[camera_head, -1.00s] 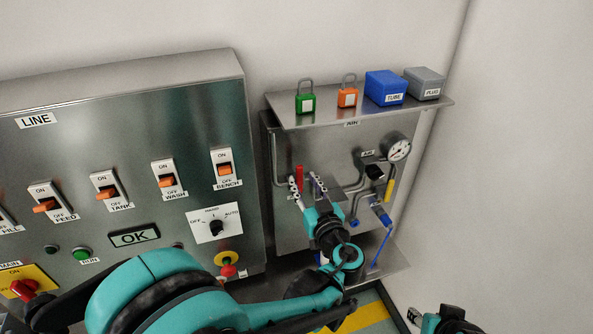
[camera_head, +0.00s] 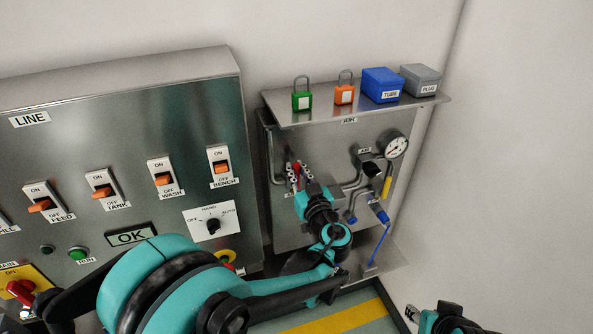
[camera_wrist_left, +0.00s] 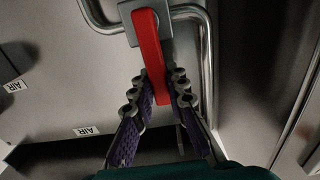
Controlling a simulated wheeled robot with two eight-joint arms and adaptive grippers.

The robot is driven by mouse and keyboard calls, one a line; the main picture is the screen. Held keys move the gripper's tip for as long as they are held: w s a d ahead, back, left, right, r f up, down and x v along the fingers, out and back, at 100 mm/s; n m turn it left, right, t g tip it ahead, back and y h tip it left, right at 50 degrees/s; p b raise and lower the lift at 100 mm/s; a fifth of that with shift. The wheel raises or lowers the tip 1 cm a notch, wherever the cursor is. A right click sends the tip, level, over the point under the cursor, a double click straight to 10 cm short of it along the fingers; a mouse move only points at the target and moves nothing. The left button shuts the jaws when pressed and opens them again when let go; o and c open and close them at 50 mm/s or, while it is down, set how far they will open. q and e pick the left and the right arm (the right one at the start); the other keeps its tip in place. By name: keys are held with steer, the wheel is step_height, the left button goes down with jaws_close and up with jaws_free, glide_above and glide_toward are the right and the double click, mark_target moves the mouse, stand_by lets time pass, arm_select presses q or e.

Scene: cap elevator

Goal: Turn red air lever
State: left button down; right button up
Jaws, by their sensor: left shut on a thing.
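The red air lever (camera_wrist_left: 150,52) hangs from a square metal mount on the air panel (camera_head: 345,140). In the left wrist view its lower end runs between my left fingers. In the head view the red lever (camera_head: 296,170) shows as a small strip, partly covered by the fingers. My left gripper (camera_wrist_left: 159,88) is shut on the lower part of the lever, with one purple-padded finger on each side. In the head view the left gripper (camera_head: 299,173) reaches up to the panel. My right gripper (camera_head: 411,314) is at the bottom right, away from the panel; its jaw state is unclear.
A shelf above holds a green padlock (camera_head: 302,100), an orange padlock (camera_head: 344,95), a blue box (camera_head: 382,86) and a grey box (camera_head: 420,80). A gauge (camera_head: 396,145), pipes and a yellow lever (camera_head: 387,187) are to the right. The LINE panel (camera_head: 120,80) stands left.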

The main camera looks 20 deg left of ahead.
arm_select(q)
steer(key=d+m+b, duration=0.1)
steer(key=m, duration=0.2)
steer(key=w+d+f+m+b, duration=0.1)
steer(key=m, duration=0.2)
steer(key=w+d+f+m+b, duration=0.1)
steer(key=m, duration=0.1)
steer(key=shift+w+d+m, duration=0.2)
steer(key=shift+d+m, duration=0.1)
steer(key=shift+m, duration=0.1)
steer(key=m+b, duration=0.1)
steer(key=f+m, duration=0.1)
steer(key=m, duration=0.1)
steer(key=d+f+m+b, duration=0.1)
steer(key=shift+w+m+b, duration=0.3)
steer(key=shift+w, duration=0.05)
steer(key=shift+w+d+f+m+b, duration=0.1)
steer(key=shift+f+m+b, duration=0.4)
steer(key=shift+m, duration=0.6)
steer(key=shift+w+d+f+m+b, duration=0.1)
steer(key=shift+f+m+b, duration=0.4)
steer(key=shift+m, duration=0.6)
steer(key=shift+f, duration=0.1)
steer(key=c, duration=1.5)
jaws_free()
